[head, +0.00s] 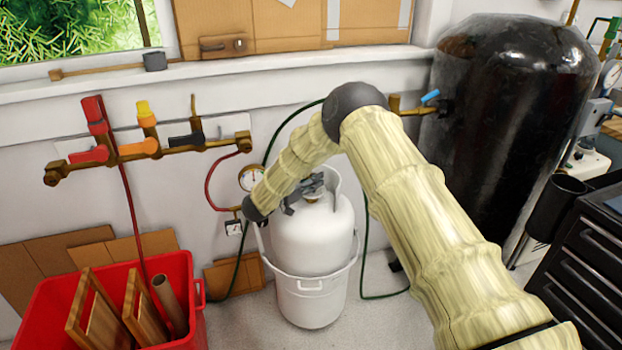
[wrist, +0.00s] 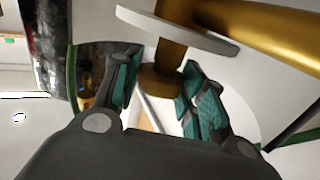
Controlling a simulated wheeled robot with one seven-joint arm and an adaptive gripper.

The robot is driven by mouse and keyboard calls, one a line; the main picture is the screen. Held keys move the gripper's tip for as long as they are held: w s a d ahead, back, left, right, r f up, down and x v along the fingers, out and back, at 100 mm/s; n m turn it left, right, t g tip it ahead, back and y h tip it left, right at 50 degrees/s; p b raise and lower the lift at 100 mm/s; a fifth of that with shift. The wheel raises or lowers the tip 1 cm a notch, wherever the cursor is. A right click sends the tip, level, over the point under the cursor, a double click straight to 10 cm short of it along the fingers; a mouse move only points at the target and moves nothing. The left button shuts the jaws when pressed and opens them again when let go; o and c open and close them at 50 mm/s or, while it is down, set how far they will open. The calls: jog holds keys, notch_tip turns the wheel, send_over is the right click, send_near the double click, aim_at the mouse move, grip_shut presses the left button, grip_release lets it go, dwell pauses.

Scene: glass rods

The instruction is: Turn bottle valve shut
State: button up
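A white gas bottle (head: 312,245) stands upright on the floor against the wall. My gripper (head: 316,184) is at the top of the bottle, inside its collar, and partly hides the valve. In the wrist view, my gripper (wrist: 162,92) has its two teal-padded fingers apart. A brass stem with a wide base (wrist: 160,80) shows between and beyond the fingers. A pale grey disc (wrist: 215,38), seen nearly edge-on, sits on that stem above the fingertips. I cannot tell whether either finger touches the brass.
A pressure gauge (head: 251,178) and red hose are left of the bottle. A brass manifold (head: 140,150) with coloured handles is on the wall. A red crate (head: 60,318) stands front left, a black tank (head: 510,120) right. Green hoses run behind the bottle.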

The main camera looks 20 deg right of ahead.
aim_at(311, 176)
jog(key=o, duration=0.5)
jog(key=shift+c, duration=0.2)
jog(key=shift+r, duration=0.2)
notch_tip(311, 176, up, 10)
jog(key=shift+f, duration=0.15)
